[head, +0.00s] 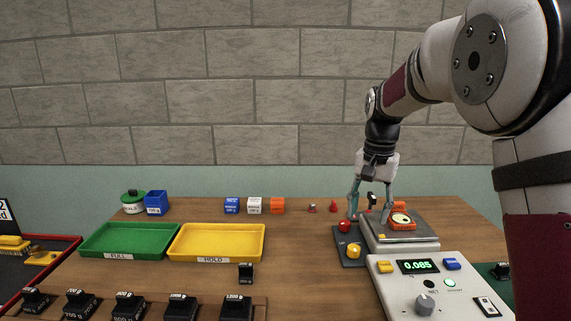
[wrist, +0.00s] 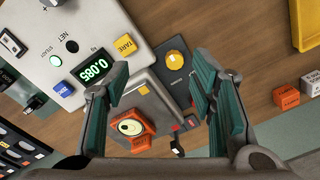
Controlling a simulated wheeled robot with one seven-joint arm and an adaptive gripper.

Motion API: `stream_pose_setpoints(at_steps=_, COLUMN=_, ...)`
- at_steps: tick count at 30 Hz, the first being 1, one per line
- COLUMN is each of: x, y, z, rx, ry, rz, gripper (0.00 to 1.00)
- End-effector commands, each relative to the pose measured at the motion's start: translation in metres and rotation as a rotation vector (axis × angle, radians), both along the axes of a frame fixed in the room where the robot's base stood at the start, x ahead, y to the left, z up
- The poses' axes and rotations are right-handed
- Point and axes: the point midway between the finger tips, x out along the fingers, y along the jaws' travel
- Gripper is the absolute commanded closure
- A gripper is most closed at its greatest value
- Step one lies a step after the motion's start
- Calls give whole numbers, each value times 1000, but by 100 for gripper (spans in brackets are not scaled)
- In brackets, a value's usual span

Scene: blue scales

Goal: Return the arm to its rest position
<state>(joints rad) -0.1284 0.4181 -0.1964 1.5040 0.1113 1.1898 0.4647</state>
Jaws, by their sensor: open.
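My gripper (head: 371,204) is open above the left part of the scale, with its fingers pointing down. In the wrist view its two teal-padded fingers (wrist: 158,95) stand apart with nothing held between them. An orange block-like item (head: 404,222) with a round pale top sits on the scale's grey plate (head: 388,230). It also shows in the wrist view (wrist: 131,129), beside the left finger. The scale's white console (head: 440,297) has a green display (head: 417,267) reading 0.085.
A green tray (head: 87,240) and a yellow tray (head: 176,254) lie at left. Blue, white and orange cubes (head: 254,206) stand at the back. Black weights (head: 129,306) line the front. A small dark control box (head: 350,250) with red and yellow knobs adjoins the scale. The wooden table's middle (head: 300,255) is clear.

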Motion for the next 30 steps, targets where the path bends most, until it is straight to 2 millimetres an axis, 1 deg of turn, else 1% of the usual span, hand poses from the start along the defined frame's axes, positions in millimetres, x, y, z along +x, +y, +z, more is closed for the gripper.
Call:
stream_pose_setpoints(at_steps=1, x=-8, y=-1, z=8, rx=3, ry=-10, rz=9, gripper=49)
stream_pose_setpoints(at_steps=5, x=-31, y=-3, z=25, rx=10, ry=-32, rz=40, gripper=49)
stream_pose_setpoints(at_steps=8, x=-55, y=-3, z=41, rx=15, ry=-55, rz=74, gripper=49)
stream_pose_setpoints(at_steps=11, x=-89, y=-4, z=58, rx=19, ry=-86, rz=120, gripper=49)
stream_pose_setpoints(at_steps=12, x=-104, y=-4, z=65, rx=19, ry=-101, rz=142, gripper=49)
stream_pose_setpoints(at_steps=17, x=-164, y=-4, z=81, rx=8, ry=-154, rz=230, gripper=49)
stream_pose_setpoints(at_steps=21, x=-217, y=-3, z=85, rx=-12, ry=-201, rz=307, gripper=49)
stream_pose_setpoints(at_steps=23, x=-239, y=-2, z=84, rx=-25, ry=-220, rz=342, gripper=49)
stream_pose_setpoints(at_steps=24, x=-254, y=-2, z=82, rx=-35, ry=-233, rz=365, gripper=49)
stream_pose_setpoints(at_steps=27, x=-288, y=-2, z=75, rx=-61, ry=-264, rz=418, gripper=49)
stream_pose_setpoints(at_steps=30, x=-318, y=-1, z=64, rx=-89, ry=-288, rz=467, gripper=49)
